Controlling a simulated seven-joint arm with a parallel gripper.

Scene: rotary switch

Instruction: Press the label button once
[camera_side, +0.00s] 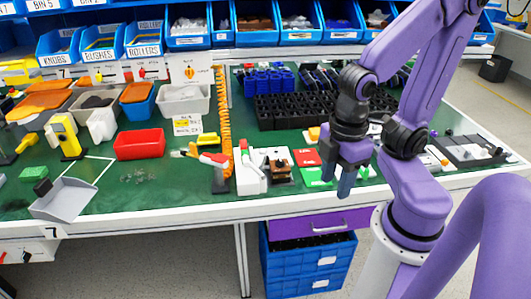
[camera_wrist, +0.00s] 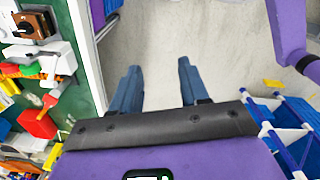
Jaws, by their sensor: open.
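My gripper (camera_side: 346,172) hangs over the front part of the green bench, just right of a red and green card, with its fingers pointing down. In the wrist view my gripper (camera_wrist: 157,82) has two blue fingers spread wide apart with nothing between them. A white device (camera_side: 250,178) stands at the bench's front edge, left of my gripper and apart from it. It also shows at the left of the wrist view (camera_wrist: 22,55). A brown and black part (camera_side: 281,171) sits at its right side. I cannot make out for certain which part is the label button.
A red and white tool (camera_side: 214,159) on a stand and an orange coiled hose (camera_side: 224,110) are left of the device. A red bin (camera_side: 140,144) and a grey scoop tray (camera_side: 68,199) lie farther left. Black racks (camera_side: 290,110) stand behind. Blue crates (camera_side: 308,262) are under the bench.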

